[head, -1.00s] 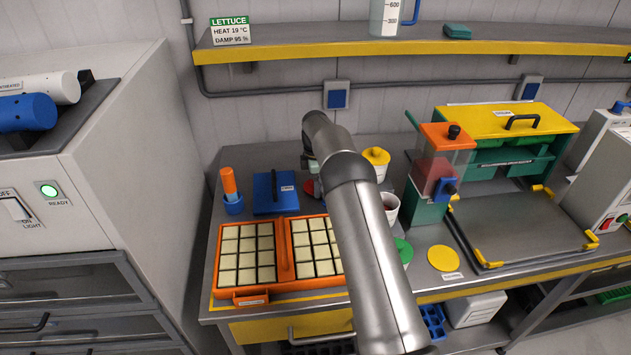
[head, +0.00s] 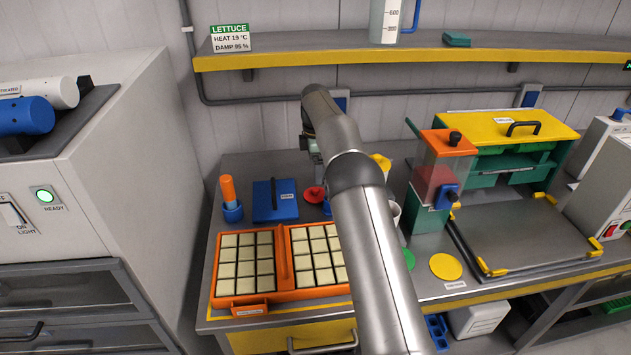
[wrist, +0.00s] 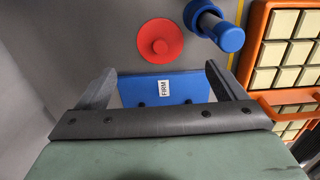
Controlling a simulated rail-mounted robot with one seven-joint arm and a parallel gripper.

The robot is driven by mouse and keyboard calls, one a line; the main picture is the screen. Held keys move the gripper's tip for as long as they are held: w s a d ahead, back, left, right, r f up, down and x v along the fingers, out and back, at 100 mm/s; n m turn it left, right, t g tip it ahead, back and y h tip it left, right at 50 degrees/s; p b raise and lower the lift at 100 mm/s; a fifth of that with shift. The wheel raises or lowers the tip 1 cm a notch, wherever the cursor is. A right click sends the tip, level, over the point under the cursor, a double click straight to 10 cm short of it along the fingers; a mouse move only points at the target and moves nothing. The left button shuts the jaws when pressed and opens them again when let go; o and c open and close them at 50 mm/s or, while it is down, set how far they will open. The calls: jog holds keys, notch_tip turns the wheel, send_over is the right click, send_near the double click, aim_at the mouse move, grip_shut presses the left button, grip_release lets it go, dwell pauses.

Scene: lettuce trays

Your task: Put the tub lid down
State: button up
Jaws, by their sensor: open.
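The tub lid, a red disc with a small round knob (head: 315,194), lies flat on the grey bench, right of a blue board (head: 275,212) with a dark handle. In the wrist view the red lid (wrist: 160,41) is beyond the fingertips, clear of both. My gripper (wrist: 160,80) is open and empty, its two grey fingers apart, with the blue board labelled FIRM (wrist: 140,90) seen between them. In the head view my gripper (head: 315,157) hangs above the bench behind the lid, partly hidden by my arm. A white tub (head: 396,211) is mostly hidden by my arm.
An orange tray of pale blocks (head: 285,258) is in front. A blue cup with an orange-handled tool (head: 232,211) stands left. A blue holder (wrist: 228,38) is close to the lid. A yellow disc (head: 446,266) and a dispenser (head: 430,221) are right. A shelf (head: 340,58) runs above.

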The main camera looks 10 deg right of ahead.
jog(key=s+r+m, duration=0.4)
jog(key=s+r, duration=0.2)
jog(key=s, duration=0.4)
jog(key=s+r+m, duration=0.5)
jog(key=s+r, duration=0.2)
jog(key=s, duration=0.3)
jog(key=s+f+m, duration=0.4)
jog(key=s, duration=1)
jog(key=s+f+m, duration=0.4)
jog(key=s, duration=1.1)
jog(key=shift+s+m+t, duration=0.2)
jog(key=shift+m+t, duration=0.1)
jog(key=shift+r, duration=0.1)
